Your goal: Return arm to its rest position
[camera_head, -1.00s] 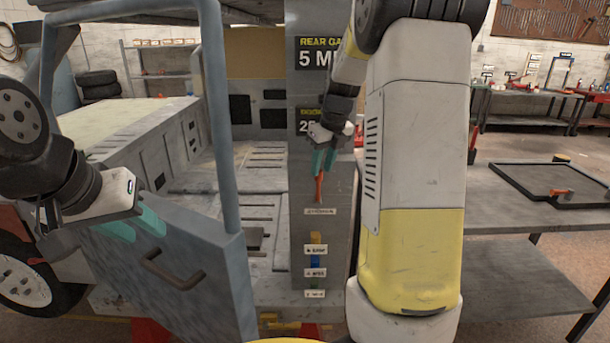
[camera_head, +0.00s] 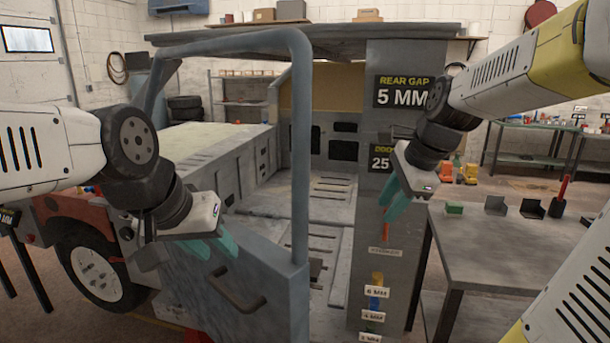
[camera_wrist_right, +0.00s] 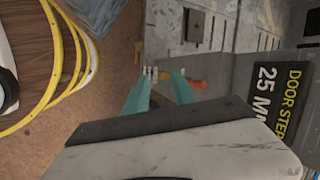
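My right gripper (camera_head: 396,205) is open and empty in front of the grey post, with its teal fingers pointing down. An orange-red tool (camera_head: 386,240) hangs on the post just below the fingertips. In the right wrist view the fingers (camera_wrist_right: 158,92) are apart, and the orange tool (camera_wrist_right: 197,83) lies beside the right-hand fingertip, not clearly between them. My left gripper (camera_head: 212,247) is in front of the blue-grey door (camera_head: 200,290), above its dark handle (camera_head: 238,300). Its two teal fingers appear apart with nothing between them.
The post (camera_head: 400,150) carries gap signs and several coloured gauges (camera_head: 376,290) low down. A grey table (camera_head: 500,245) with small blocks stands at right. The door's tubular frame (camera_head: 300,150) rises between my grippers. A yellow hose (camera_wrist_right: 75,60) shows in the right wrist view.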

